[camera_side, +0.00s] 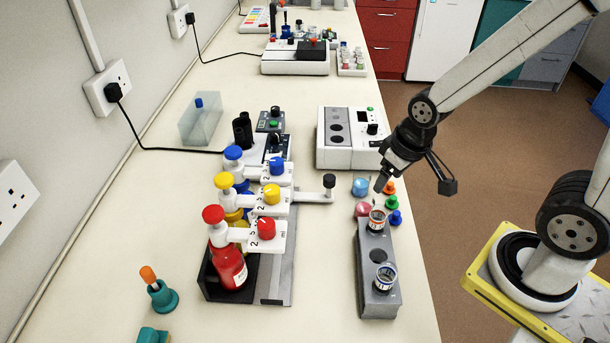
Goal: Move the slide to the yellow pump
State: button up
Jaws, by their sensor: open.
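Three bottle pumps stand in a row on a dark base: red (228,262), yellow (225,181) and blue (234,154). Each has a white body with a coloured dial; the yellow dial (272,193) is in the middle. A white bar with a black knob (329,181), which looks like the slide, sticks out to the right between the yellow and blue dials. A grey rail (277,285) runs along the pumps; how the bar joins it is hidden. My gripper (380,186) is open and points down, right of the knob and apart from it.
A grey block (377,253) holds two open vials below my gripper. Small coloured caps (391,203) and pots lie close by. A white block device (347,147) stands behind. A screwdriver-like tool in a teal stand (161,293) is front left.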

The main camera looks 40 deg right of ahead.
jog(key=shift+o, duration=0.2)
notch_tip(320, 180, up, 3)
jog(key=g, duration=0.3)
send_over(329, 177)
jog(key=shift+f, duration=0.1)
jog(key=shift+s, duration=0.1)
jog(key=shift+f, duration=0.15)
jog(key=shift+f, duration=3.8)
jog(key=shift+c, duration=0.2)
grip_shut()
